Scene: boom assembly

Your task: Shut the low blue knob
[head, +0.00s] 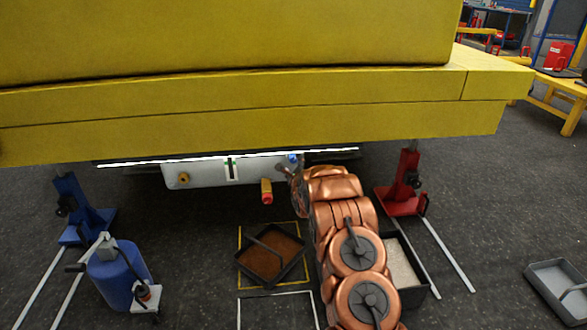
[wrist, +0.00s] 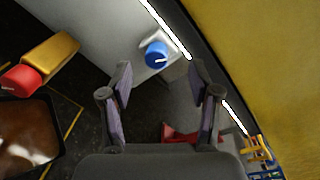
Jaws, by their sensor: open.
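The blue knob (wrist: 156,54) sits on a pale panel in the wrist view, with a white mark on its face. It also shows small in the head view (head: 293,158), partly hidden by my arm. My gripper (wrist: 162,78) is open and empty, its two fingers spread with the knob ahead between the tips. I cannot tell how far the fingertips are from the knob. In the head view my copper arm reaches under the yellow boom (head: 250,115), and the gripper is mostly hidden there.
A brass fitting with a red end (head: 267,191) hangs from the white panel (head: 205,173). Trays (head: 271,255) lie on the floor below. A blue jack stand (head: 80,208) and a red one (head: 404,185) flank the panel. The boom edge is close above my arm.

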